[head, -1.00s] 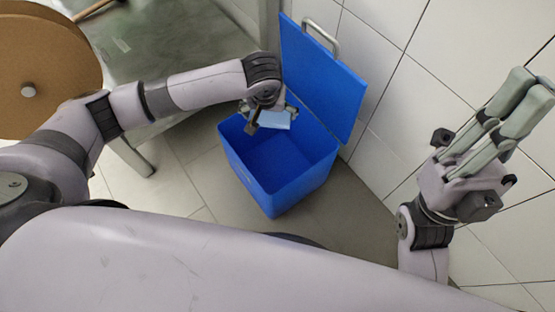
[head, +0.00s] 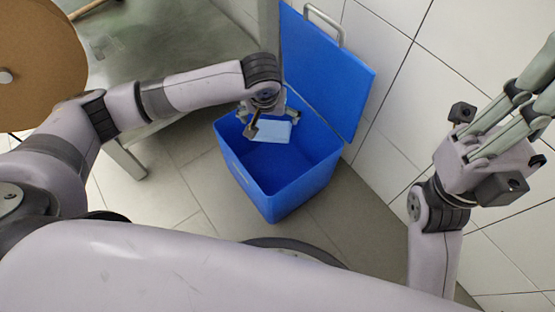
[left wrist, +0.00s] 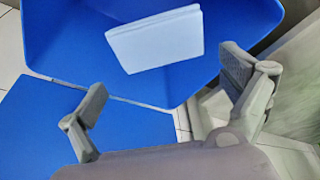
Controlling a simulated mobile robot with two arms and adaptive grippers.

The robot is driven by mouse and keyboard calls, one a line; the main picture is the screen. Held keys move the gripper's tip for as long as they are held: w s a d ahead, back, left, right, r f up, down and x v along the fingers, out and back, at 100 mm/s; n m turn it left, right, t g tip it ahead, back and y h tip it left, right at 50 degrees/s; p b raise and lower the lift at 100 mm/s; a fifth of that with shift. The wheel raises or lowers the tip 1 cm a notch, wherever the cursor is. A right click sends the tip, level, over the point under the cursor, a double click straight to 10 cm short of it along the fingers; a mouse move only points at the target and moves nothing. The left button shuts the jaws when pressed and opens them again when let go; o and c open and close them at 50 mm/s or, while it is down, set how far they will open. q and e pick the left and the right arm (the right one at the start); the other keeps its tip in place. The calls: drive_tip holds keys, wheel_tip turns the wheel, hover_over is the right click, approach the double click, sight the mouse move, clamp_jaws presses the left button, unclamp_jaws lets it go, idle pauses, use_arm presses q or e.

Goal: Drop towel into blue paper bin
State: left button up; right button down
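The towel (head: 274,131) is a small light-blue folded slab. It shows over the inside of the open blue bin (head: 262,196), just below my left gripper (head: 270,121). In the left wrist view the towel (left wrist: 155,38) lies beyond the fingertips, with the bin's blue interior behind it. The left gripper (left wrist: 168,78) is open there, its fingers wide apart and clear of the towel. I cannot tell whether the towel is touching the bin's floor. My right gripper (head: 510,115) is raised at the right, away from the bin, its tips partly cut off by the frame.
The bin's blue lid (head: 325,70) stands open against the white tiled wall (head: 460,60). A metal table (head: 165,45) is left of the bin, with a round brown disc (head: 35,60) at far left. Grey floor (head: 340,215) is free in front of the bin.

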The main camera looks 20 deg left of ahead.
idle(0.3)
use_arm(q)
drive_tip(key=v, duration=1.2)
drive_tip(key=shift+d+f, duration=0.1)
